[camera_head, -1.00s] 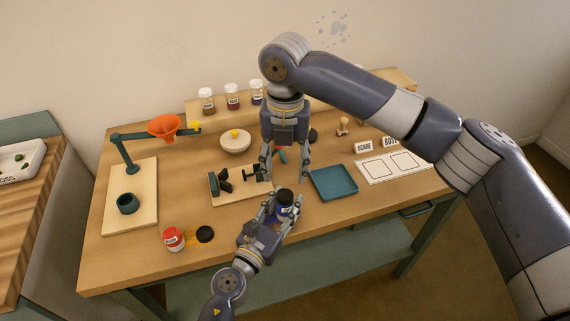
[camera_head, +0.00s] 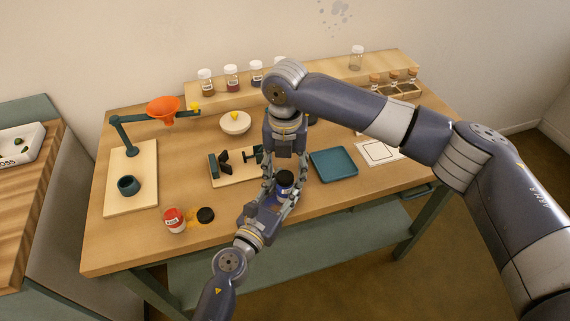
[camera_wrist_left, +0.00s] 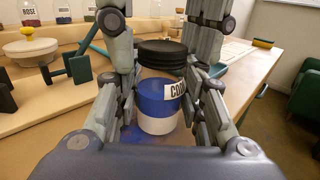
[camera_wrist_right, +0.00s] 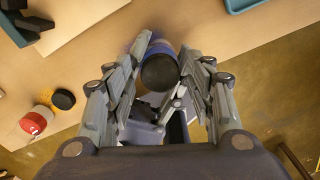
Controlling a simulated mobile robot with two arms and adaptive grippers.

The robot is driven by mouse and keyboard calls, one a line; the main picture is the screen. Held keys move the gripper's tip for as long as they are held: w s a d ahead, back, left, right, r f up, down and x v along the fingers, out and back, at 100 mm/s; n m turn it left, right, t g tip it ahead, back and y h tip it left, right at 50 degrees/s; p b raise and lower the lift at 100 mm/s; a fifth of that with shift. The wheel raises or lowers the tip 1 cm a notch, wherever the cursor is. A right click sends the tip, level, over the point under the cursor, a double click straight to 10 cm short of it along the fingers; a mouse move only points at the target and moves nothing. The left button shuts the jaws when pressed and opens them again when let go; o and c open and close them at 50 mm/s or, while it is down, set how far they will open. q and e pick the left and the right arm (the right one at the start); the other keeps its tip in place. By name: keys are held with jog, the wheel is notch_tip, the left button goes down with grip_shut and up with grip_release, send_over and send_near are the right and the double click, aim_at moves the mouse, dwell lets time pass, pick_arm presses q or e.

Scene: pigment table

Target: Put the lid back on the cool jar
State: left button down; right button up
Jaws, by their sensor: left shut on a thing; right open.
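The cool jar (camera_wrist_left: 157,105) is clear with blue contents above a white lower part, and its label is partly hidden. My left gripper (camera_head: 280,200) is shut around its body and holds it upright near the table's front edge. A black ribbed lid (camera_wrist_left: 162,52) is on top of the jar; I cannot tell whether it is screwed tight. The lid also shows in the right wrist view (camera_wrist_right: 160,73). My right gripper (camera_wrist_right: 174,50) points down from above, open, with its fingers on either side of the lid.
A red jar (camera_head: 174,220) and a loose black lid (camera_head: 205,215) stand at the front left, beside yellow powder. A teal tray (camera_head: 333,163) lies just right of my grippers. A wooden stand (camera_head: 238,178) with dark parts is behind left.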

jog(key=c, duration=1.1)
jog(key=m, duration=0.6)
jog(key=o, duration=1.1)
jog(key=shift+o, duration=0.2)
jog(key=shift+r, duration=2.25)
